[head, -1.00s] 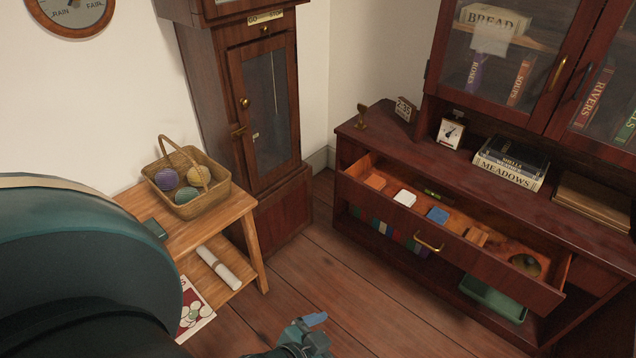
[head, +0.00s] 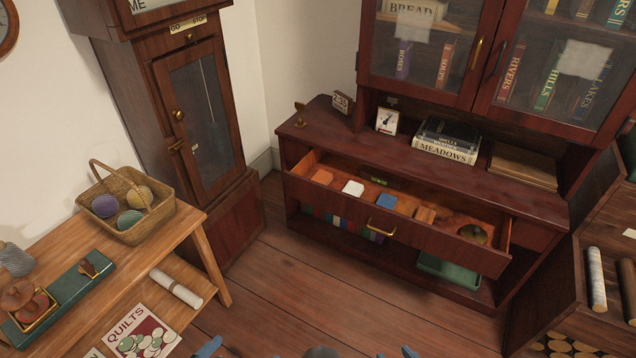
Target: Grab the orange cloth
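A small flat orange square, which looks like the folded orange cloth (head: 322,177), lies at the left end of the open drawer (head: 350,203). A white folded piece (head: 353,188) and a blue one (head: 381,204) lie to its right in the same drawer. Only blue tips show at the bottom edge of the head view. They appear to be my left gripper (head: 208,348) and my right gripper (head: 409,352), both well short of the drawer. Most of each is cut off, so their opening cannot be told.
The drawer also holds a brown block (head: 425,215) and a round brass-coloured dish (head: 473,233). A wooden side table (head: 130,245) with a yarn basket (head: 163,210) stands left. Rolls (head: 596,280) stand right. The floor (head: 300,290) before the drawer is clear.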

